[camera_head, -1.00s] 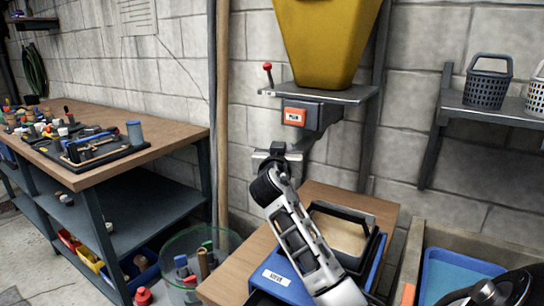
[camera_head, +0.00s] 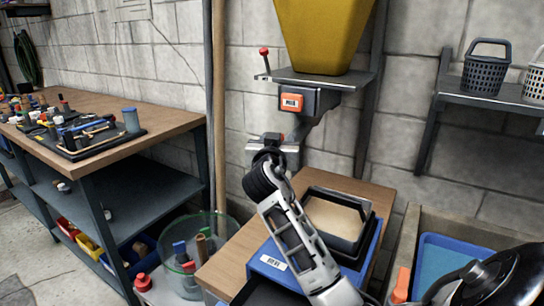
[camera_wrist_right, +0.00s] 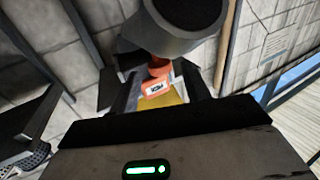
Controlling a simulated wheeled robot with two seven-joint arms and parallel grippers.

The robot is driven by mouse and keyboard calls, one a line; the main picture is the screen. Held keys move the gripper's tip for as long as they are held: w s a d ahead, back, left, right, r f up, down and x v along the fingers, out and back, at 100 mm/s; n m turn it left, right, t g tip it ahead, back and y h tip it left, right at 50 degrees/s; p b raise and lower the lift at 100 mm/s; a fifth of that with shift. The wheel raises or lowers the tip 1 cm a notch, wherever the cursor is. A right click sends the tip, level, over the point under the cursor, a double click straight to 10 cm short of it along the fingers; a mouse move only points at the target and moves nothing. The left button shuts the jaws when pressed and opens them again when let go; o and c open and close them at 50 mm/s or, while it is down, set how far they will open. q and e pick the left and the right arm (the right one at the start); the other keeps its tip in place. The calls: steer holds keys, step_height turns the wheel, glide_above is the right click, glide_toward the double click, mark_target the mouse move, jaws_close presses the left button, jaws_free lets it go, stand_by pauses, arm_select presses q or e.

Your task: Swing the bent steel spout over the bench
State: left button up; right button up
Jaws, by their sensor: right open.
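The bent steel spout (camera_head: 309,134) is a grey pipe that slants down and left from under the orange-labelled box (camera_head: 292,102), below the yellow hopper (camera_head: 322,35). My right gripper (camera_head: 274,139) is open at the spout's lower end, which it partly hides in the head view. In the right wrist view, the grey round end of the spout (camera_wrist_right: 186,38) with its dark mouth is large at the top, close to the fingers. I cannot tell whether they touch it. The bench (camera_head: 235,262) lies below and bears a dark-framed tray (camera_head: 318,240). My left gripper is out of view.
A shelf (camera_head: 320,78) with a red-knobbed lever (camera_head: 264,58) bears the hopper. A wooden post (camera_head: 219,125) stands left of it. A workbench with tools (camera_head: 175,124) is at the left, a glass bin (camera_head: 222,226) below. A wall shelf with baskets (camera_head: 500,98) is at the right.

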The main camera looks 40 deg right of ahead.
arm_select(q)
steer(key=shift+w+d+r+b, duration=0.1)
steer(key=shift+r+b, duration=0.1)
steer(key=shift+b, duration=0.15)
arm_select(e)
steer(key=v, duration=1.3)
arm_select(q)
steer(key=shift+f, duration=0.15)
arm_select(e)
steer(key=shift+w, duration=0.1)
